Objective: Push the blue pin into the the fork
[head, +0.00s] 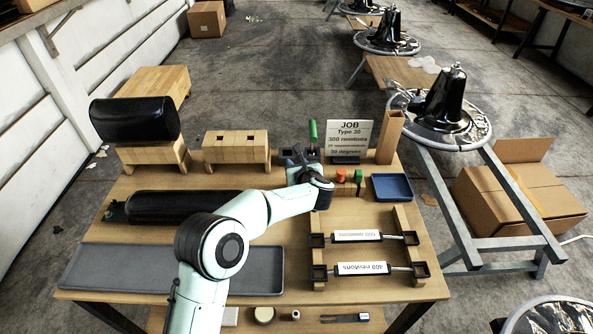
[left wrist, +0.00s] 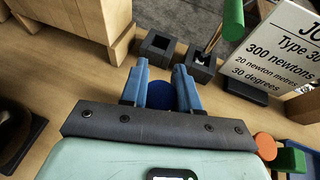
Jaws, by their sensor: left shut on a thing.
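My left gripper (head: 297,163) is over the back middle of the table; in the left wrist view its two blue fingers (left wrist: 162,88) are shut on the blue pin (left wrist: 160,97), whose round dark blue head shows between them. In the head view my wrist hides the pin. Two dark square blocks with openings (left wrist: 156,48) (left wrist: 203,64) stand just beyond the fingertips. Dark square ends also show on the two labelled cylinders (head: 358,237) (head: 362,268). I cannot tell which of these is the fork. My right gripper is not in view.
An orange pin (head: 341,175) and a green pin (head: 359,175) stand right of my wrist, near a blue tray (head: 391,188). A green-handled tool (head: 313,132) stands by the JOB sign (head: 349,138). A wooden block (head: 236,147) is left; a grey tray (head: 170,270) is front left.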

